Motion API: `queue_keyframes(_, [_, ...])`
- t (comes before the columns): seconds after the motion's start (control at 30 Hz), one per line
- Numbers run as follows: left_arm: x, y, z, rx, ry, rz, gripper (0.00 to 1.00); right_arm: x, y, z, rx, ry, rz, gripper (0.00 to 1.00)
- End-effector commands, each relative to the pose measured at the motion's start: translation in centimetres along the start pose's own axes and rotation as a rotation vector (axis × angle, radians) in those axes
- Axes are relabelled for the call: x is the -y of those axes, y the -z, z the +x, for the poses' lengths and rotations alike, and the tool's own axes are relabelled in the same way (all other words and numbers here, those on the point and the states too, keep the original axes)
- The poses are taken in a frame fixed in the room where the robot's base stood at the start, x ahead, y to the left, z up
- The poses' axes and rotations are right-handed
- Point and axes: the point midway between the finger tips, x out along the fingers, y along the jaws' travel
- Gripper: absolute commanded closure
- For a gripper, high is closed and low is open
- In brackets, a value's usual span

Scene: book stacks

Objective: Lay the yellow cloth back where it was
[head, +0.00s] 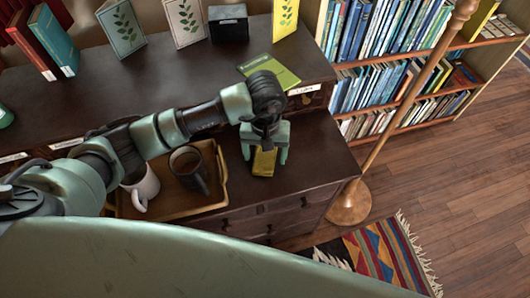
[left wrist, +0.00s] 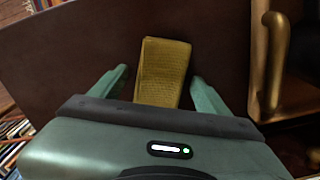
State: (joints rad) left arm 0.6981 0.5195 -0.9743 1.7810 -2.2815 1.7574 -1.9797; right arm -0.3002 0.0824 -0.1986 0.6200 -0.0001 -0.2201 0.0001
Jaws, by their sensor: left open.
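The yellow cloth (head: 264,162) lies folded on the dark wooden cabinet top, to the right of the tray. In the left wrist view the cloth (left wrist: 163,72) lies flat between the two spread fingers, with a gap on each side. My left gripper (head: 265,158) points down over the cloth and is open. In the left wrist view the gripper (left wrist: 160,85) has its near end covering the lower part of the cloth. My right gripper is not in view.
A wooden tray (head: 182,210) holds a white mug (head: 146,187) and a dark mug (head: 188,164) left of the gripper. A green booklet (head: 284,72) lies on the raised shelf behind. A floor lamp pole (head: 402,110) stands right of the cabinet.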

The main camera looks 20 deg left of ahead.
Motion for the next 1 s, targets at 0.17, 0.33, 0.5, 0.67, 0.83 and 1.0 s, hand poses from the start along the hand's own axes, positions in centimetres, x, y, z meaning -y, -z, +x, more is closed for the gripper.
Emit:
queue_keyframes(0.17, [0.0,0.1,-1.6,-0.004,0.0,0.0,0.23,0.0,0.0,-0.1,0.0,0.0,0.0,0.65])
queue_keyframes(0.33, [0.0,0.2,-5.3,-0.007,0.0,0.001,0.23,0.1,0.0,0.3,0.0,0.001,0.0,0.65])
queue_keyframes(0.5, [0.0,0.2,-8.9,-0.006,-0.001,0.001,0.23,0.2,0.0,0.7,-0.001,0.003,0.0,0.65])
queue_keyframes(0.67, [0.0,0.1,-11.2,-0.003,0.0,0.0,0.23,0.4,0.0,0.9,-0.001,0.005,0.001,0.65])
queue_keyframes(0.83, [0.0,0.0,-12.2,-0.001,0.0,-0.001,0.23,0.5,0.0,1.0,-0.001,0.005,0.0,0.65])
queue_keyframes(1.0, [0.0,0.0,-12.3,0.001,0.001,-0.001,0.23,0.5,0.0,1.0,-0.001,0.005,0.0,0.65])
